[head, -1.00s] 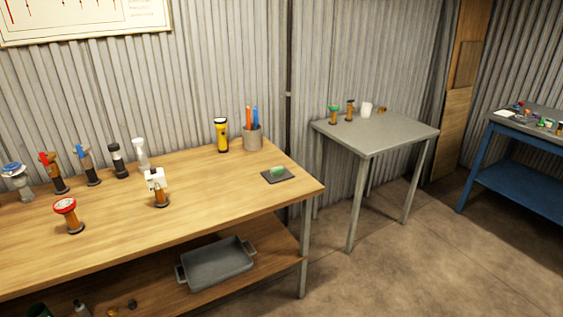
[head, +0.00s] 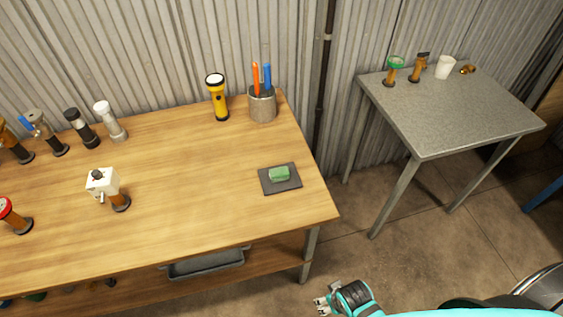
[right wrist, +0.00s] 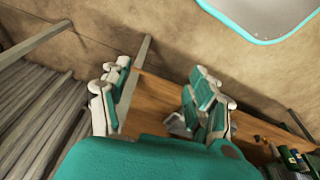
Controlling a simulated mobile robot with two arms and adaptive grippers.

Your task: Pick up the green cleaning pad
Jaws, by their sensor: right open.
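The green cleaning pad (head: 279,173) lies on a small dark square mat (head: 268,187) near the right end of the wooden workbench in the head view. My right gripper (head: 322,303) is at the bottom of the head view, in front of the bench's right corner, well apart from the pad. In the right wrist view its fingers (right wrist: 160,95) are spread apart with nothing between them. The pad cannot be made out in that view. My left gripper is not in view.
On the wooden bench (head: 190,200) stand a yellow flashlight (head: 217,97), a pen cup (head: 262,104), a white-topped valve (head: 104,184) and several other fittings. A grey tray (head: 205,263) sits on the lower shelf. A grey side table (head: 450,115) stands to the right. The bench around the mat is clear.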

